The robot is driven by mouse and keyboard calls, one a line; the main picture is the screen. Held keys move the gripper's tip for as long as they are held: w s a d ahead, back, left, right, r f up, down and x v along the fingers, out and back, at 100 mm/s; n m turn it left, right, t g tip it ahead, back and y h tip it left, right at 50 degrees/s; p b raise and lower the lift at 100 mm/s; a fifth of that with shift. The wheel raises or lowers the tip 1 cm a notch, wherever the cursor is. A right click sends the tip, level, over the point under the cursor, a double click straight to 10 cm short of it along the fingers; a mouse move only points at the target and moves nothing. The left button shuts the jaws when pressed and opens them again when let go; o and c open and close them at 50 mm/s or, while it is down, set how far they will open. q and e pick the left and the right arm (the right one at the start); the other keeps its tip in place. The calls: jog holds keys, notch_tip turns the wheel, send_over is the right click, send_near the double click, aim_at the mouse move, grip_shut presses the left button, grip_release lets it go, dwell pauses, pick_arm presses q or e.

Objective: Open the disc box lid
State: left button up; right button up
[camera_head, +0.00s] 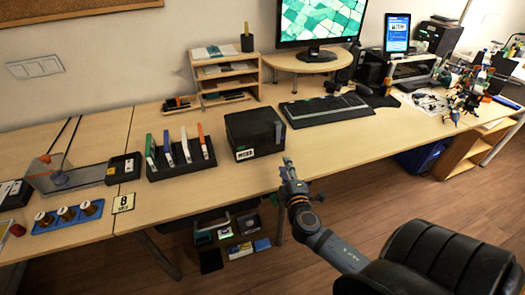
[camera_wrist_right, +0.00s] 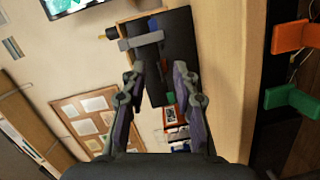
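The disc box (camera_head: 254,130) is a black box with a white label on its front, standing on the desk in the middle of the head view. Its lid looks shut. My right gripper (camera_head: 288,168) is at the desk's front edge, in front and to the right of the box, apart from it. In the right wrist view my right gripper (camera_wrist_right: 159,72) has its fingers spread with nothing held. The black box (camera_wrist_right: 172,48) shows beyond the fingertips, with a grey strip (camera_wrist_right: 141,41) across one end. My left gripper is not in view.
A black rack (camera_head: 180,163) of upright coloured cases stands left of the box. A keyboard (camera_head: 325,110) lies to its right. A wooden shelf (camera_head: 225,75) and monitor (camera_head: 320,22) stand behind. Orange and green pieces (camera_wrist_right: 291,37) show in the right wrist view.

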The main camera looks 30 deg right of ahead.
jog(key=n+y, duration=0.1)
jog(key=w+a+n+t, duration=0.1)
jog(key=n, duration=0.1)
jog(key=a+n+y, duration=0.1)
jog(key=shift+w+a+r+n+t+y, duration=0.2)
jog(key=shift+w+a+n+t+y, duration=0.1)
jog(key=shift+w, duration=0.1)
jog(key=shift+w+a+f+n+y, duration=0.1)
jog(key=shift+w+a+n+y, duration=0.05)
jog(key=shift+n+y, duration=0.2)
jog(key=shift+w, duration=0.2)
jog(key=p+x, duration=0.2)
jog(key=x, duration=0.8)
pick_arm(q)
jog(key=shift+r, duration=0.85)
pick_arm(e)
jog(key=shift+c, duration=0.5)
grip_shut()
